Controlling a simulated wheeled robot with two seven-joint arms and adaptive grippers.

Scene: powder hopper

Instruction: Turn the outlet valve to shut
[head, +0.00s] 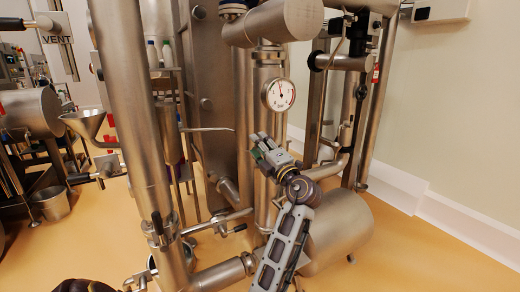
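A valve with a lever handle (234,229) sits on the low pipework, below and left of the gripper. I cannot tell which fitting is the outlet valve.
A round gauge (279,95) is on the column above the gripper. A thick steel pipe (130,120) stands at left, and a horizontal tank (340,228) lies at right. A funnel (84,122) and a bucket (50,204) are at far left. The floor at right is clear.

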